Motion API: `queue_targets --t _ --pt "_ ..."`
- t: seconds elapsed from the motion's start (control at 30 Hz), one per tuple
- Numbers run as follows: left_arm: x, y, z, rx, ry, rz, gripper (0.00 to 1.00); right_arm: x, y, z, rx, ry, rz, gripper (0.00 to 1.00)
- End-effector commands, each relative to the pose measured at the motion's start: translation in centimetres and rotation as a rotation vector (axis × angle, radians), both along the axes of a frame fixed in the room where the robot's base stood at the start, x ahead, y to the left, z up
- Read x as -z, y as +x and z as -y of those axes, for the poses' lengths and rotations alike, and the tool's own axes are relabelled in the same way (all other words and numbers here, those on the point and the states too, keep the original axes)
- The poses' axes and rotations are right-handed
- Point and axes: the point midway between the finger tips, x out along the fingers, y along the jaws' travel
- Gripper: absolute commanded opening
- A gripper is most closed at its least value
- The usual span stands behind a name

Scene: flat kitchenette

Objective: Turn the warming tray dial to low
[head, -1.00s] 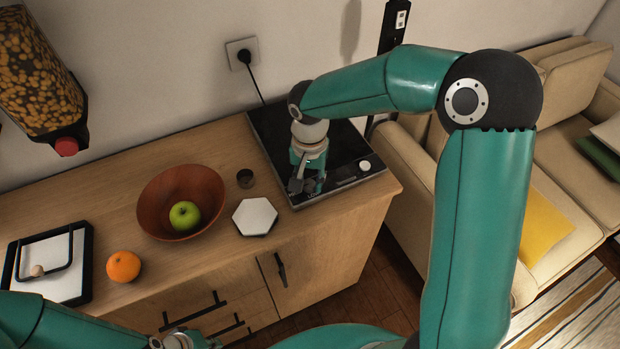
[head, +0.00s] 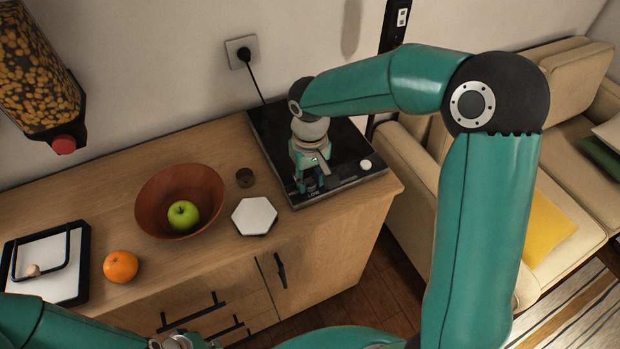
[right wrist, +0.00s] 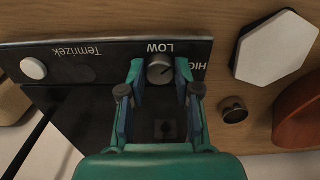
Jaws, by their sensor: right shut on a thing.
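The warming tray (head: 345,150) is a flat black plate at the right end of the counter, with a dark front strip. Its dial (right wrist: 160,70) is a small grey knob on that strip, with LOW printed next to it and HIGH off to the right in the right wrist view. My right gripper (right wrist: 161,72) points down at the strip and is shut on the dial, one finger on each side. The dial's pointer is too small to read surely. In the head view my right gripper (head: 309,184) hides the dial. Only a bit of my left gripper (head: 182,342) shows at the bottom edge; its fingers are hidden.
A white round button (head: 366,164) is at the strip's right end. Left of the tray are a white hexagonal piece (head: 254,216), a small dark cup (head: 245,177), a brown bowl (head: 155,205) with a green apple (head: 183,215), and an orange (head: 121,267).

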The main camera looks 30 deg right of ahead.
Motion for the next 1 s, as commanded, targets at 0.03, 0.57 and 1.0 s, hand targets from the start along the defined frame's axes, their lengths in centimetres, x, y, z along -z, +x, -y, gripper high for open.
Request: queue_targets --t 0.03,0.57,1.0 --pt "0.02 0.0 0.0 0.0 0.0 0.0 0.0 -0.06 0.08 -0.03 -0.042 0.001 0.003 0.0" --pt "-0.28 0.0 0.0 0.0 0.0 0.0 0.0 -0.13 0.08 0.06 -0.523 0.001 0.004 0.0" --pt "-0.49 0.0 0.0 0.0 0.0 0.0 0.0 -0.11 0.12 0.11 -0.73 0.0 0.005 0.0"
